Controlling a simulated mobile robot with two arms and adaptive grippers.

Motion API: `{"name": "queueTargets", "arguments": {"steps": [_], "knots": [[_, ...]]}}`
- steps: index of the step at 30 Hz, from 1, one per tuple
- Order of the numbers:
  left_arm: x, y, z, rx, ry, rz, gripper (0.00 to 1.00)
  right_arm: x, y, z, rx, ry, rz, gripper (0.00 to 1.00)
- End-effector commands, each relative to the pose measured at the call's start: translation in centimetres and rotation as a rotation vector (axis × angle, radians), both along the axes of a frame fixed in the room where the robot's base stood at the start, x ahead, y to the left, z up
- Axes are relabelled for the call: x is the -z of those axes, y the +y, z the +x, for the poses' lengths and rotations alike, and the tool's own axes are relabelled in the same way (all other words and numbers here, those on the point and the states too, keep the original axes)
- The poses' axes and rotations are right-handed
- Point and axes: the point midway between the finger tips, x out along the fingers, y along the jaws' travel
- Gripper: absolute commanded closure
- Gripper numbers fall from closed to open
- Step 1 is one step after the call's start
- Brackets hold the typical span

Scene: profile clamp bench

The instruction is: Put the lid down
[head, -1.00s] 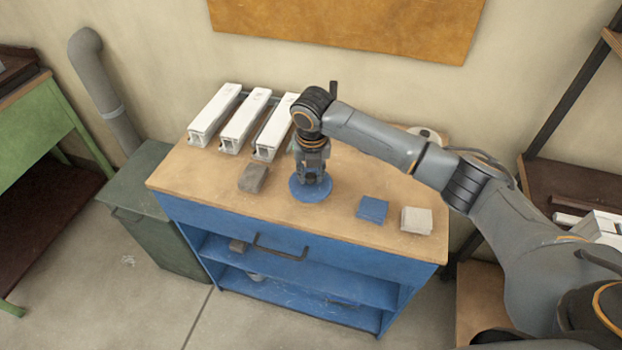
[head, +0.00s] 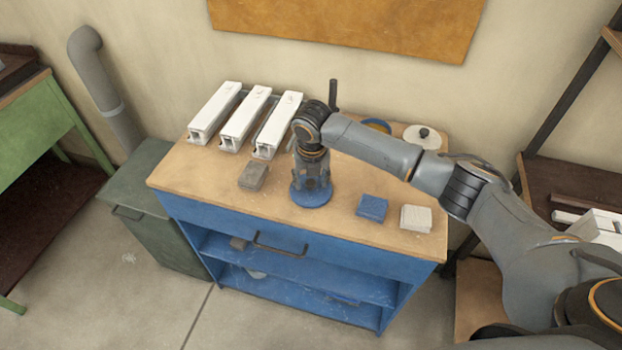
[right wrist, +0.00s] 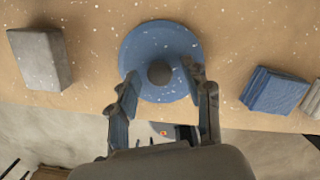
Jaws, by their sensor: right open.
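The blue round lid (head: 312,199) with a dark knob is at the middle of the bench top, under my right gripper (head: 311,182). In the right wrist view the lid (right wrist: 160,42) looks flat, with its knob (right wrist: 159,72) between the two fingers. My right gripper (right wrist: 161,80) is open, with a gap on both sides of the knob. The lid appears to lie on the wood; its underside is hidden. My left gripper is not in view.
A grey block (head: 253,176) lies left of the lid, a blue block (head: 372,208) and a pale block (head: 416,218) to its right. Three white profiles (head: 214,113) stand back left. A white lid with a black knob (head: 423,136) and a blue-rimmed thing (head: 377,125) are back right.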

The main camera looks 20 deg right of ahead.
Motion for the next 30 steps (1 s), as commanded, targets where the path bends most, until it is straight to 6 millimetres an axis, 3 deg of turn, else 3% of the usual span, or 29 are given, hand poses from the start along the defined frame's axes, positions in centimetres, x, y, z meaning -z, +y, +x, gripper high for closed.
{"name": "queueTargets", "arguments": {"steps": [5, 18, 24, 30], "knots": [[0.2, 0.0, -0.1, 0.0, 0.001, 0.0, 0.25, -1.8, 0.1, 0.0, 0.0, -0.005, 0.002, 0.51], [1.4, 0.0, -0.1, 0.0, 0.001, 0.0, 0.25, -10.4, 0.4, -1.4, 0.0, -0.003, 0.001, 0.51], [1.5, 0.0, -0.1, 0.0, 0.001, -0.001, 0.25, -12.0, 0.4, -1.7, 0.001, -0.001, 0.001, 0.51], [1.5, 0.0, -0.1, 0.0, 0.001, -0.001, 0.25, -12.2, 0.4, -1.7, 0.001, 0.0, 0.0, 0.51]]}}
